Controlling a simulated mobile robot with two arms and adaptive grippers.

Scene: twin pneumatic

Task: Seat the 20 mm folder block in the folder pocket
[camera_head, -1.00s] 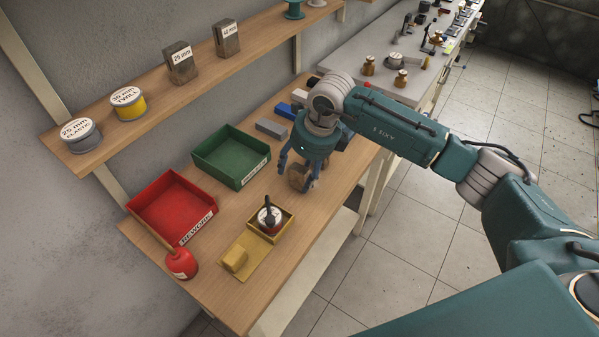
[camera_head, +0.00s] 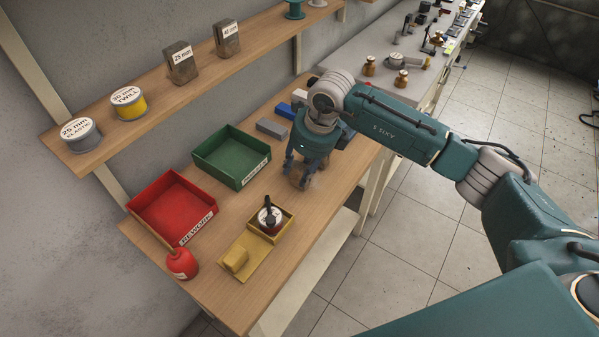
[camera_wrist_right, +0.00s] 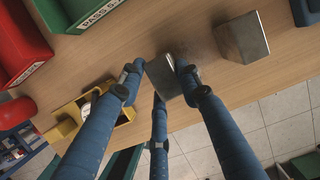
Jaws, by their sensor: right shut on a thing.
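My right gripper (camera_head: 300,176) is low over the wooden bench, its blue fingers shut around a grey-brown metal block (camera_head: 299,182). In the right wrist view the block (camera_wrist_right: 165,76) sits tilted between the fingertips; no label shows on it, and I cannot tell whether it touches the bench. A yellow fixture (camera_head: 245,274) lies nearer on the bench, with a yellow lump on its plate and an open square box (camera_head: 284,229). The box holds a round white-and-red piece with a black knob (camera_head: 269,216). I cannot tell which part is the folder pocket. My left gripper is not seen.
A green bin (camera_head: 217,176) and a red REWORK bin (camera_head: 160,222) stand along the wall side, with a red oilcan (camera_head: 182,264) nearer. Another metal block (camera_wrist_right: 242,38) stands right of the held one. Blocks marked 25 mm (camera_head: 182,64) and 40 mm (camera_head: 227,38) are on the shelf.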

